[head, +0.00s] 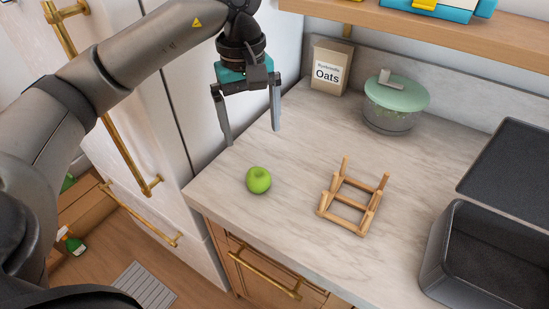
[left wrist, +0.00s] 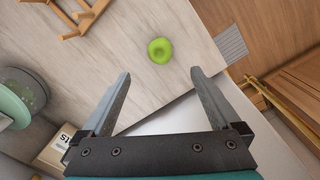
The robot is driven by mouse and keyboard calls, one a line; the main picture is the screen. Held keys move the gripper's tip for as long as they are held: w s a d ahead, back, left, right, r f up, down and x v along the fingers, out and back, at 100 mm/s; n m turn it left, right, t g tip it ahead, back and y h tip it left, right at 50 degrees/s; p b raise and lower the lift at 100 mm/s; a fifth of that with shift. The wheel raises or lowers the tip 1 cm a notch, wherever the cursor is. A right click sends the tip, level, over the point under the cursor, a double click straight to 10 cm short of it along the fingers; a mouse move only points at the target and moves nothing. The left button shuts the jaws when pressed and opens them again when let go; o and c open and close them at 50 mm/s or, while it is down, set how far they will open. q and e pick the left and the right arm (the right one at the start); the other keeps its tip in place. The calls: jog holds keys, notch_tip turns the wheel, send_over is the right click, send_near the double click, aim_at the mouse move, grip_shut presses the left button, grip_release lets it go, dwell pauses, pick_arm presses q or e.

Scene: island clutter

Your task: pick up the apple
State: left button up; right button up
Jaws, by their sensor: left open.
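A green apple (head: 258,180) sits on the pale countertop near its front left corner. It also shows in the left wrist view (left wrist: 160,50), ahead of the fingertips and roughly between their lines. My left gripper (head: 251,137) is open and empty, its fingers pointing down above the counter's left edge, behind the apple in the head view. The fingers also show in the left wrist view (left wrist: 160,74). The gripper is apart from the apple. My right gripper is in neither view.
A small wooden rack (head: 353,203) stands right of the apple. Behind are an oats package (head: 328,70) and a green-lidded container (head: 394,104). A dark open box (head: 455,245) and dark lid (head: 512,165) lie at right. A wooden shelf (head: 440,33) overhangs the back.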

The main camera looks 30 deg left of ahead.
pick_arm(q)
send_over(258, 172)
jog(key=s, duration=0.1)
notch_tip(258, 172, down, 6)
jog(key=shift+r+b, duration=0.2)
jog(key=shift+b, duration=0.1)
notch_tip(258, 172, down, 3)
jog(key=shift+w, duration=0.15)
jog(key=shift+f, duration=0.85)
jog(key=shift+w+f+b, duration=0.15)
jog(key=shift+w+f, duration=0.05)
jog(key=shift+f, duration=1)
jog(key=shift+w+f+b, duration=0.15)
jog(key=shift+f, duration=1)
jog(key=c, duration=1.5)
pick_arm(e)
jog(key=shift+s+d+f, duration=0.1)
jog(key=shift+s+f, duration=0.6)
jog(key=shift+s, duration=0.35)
pick_arm(q)
jog(key=shift+r, duration=0.1)
jog(key=shift+c, duration=0.2)
